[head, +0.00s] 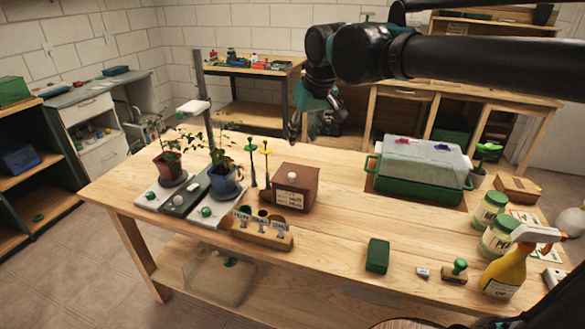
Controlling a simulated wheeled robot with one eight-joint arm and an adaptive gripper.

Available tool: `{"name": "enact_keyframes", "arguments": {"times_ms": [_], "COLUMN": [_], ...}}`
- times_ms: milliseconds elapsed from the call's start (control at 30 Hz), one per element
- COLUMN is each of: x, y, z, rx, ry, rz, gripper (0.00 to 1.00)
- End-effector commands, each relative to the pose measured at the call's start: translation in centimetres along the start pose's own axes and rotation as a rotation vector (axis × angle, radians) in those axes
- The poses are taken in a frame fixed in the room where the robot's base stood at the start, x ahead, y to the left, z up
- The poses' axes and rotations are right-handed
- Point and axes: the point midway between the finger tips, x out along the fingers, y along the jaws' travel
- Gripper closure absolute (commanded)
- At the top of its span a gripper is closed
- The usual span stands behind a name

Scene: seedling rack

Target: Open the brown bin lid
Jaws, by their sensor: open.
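The brown bin (297,187) stands near the middle of the wooden table, with a pale label on its front. Its brown lid (297,174) lies flat on top, shut, with a round white knob (292,176) on it. My gripper (303,133) hangs above and behind the bin, pointing down. It is open and empty, apart from the lid and knob. The arm comes in from the upper right. The bin's back and far side are hidden.
Yellow and green-topped stakes (252,158) stand close left of the bin. A wooden holder (262,231) with labelled cups sits in front. Potted seedlings (222,178) stand left, a green propagator tray (415,190) right. The table is clear between the bin and the green sponge (377,256).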

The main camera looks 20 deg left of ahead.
Motion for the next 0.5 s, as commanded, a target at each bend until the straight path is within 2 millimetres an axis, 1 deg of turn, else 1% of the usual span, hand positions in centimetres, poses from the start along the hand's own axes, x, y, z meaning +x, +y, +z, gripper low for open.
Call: {"name": "enact_keyframes", "arguments": {"times_ms": [167,500], "x": [3.0,9.8], "y": [0.1,0.1], "z": [0.0,0.0], "rx": [0.001,0.001], "ry": [0.0,0.0], "rz": [0.0,0.001], "gripper": [0.58,0.58]}}
